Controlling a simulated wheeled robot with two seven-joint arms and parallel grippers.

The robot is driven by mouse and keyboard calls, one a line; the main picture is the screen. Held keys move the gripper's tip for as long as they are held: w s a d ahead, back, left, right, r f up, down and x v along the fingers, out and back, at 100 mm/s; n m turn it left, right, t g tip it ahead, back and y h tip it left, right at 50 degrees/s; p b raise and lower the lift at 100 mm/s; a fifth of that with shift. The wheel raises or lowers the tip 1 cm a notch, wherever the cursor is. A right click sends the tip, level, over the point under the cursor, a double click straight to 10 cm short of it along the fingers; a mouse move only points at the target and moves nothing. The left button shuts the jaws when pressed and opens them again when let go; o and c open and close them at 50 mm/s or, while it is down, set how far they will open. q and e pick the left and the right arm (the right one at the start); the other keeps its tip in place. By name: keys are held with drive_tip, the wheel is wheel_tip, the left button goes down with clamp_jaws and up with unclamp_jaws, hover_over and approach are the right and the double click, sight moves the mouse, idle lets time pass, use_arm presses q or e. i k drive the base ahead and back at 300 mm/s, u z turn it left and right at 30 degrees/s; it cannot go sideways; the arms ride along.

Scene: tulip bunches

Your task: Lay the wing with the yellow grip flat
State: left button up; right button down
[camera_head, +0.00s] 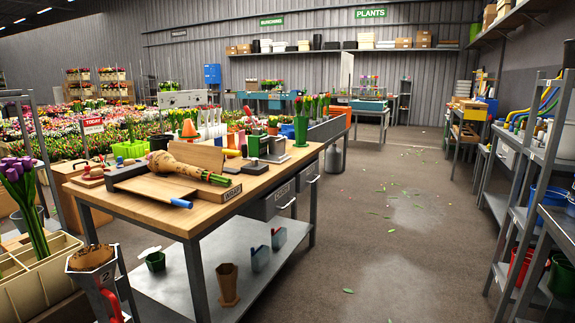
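A wooden board that looks like the raised wing (200,156) stands tilted up at the back of a dark jig on the wooden workbench (215,208). A small yellow grip (232,153) shows at its right end. In front, a flatter wooden board (155,189) has a blue grip (181,203) at its near right end. A paper-wrapped bunch (188,170) with green stems lies between the two boards, partly hiding the raised one. Neither of my grippers is in view.
A dark block (253,167) and a green container (301,130) stand behind the jig on the bench. A divided crate (40,280) with purple tulips (18,175) is at the left. The floor (390,225) right of the bench is open, with a shelf rack (530,190) beyond.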

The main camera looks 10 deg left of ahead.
sight(210, 158)
drive_tip(key=z, duration=0.1)
drive_tip(key=i, duration=0.8)
drive_tip(key=u, duration=0.95)
drive_tip(key=i, duration=1.2)
drive_tip(key=u, duration=1)
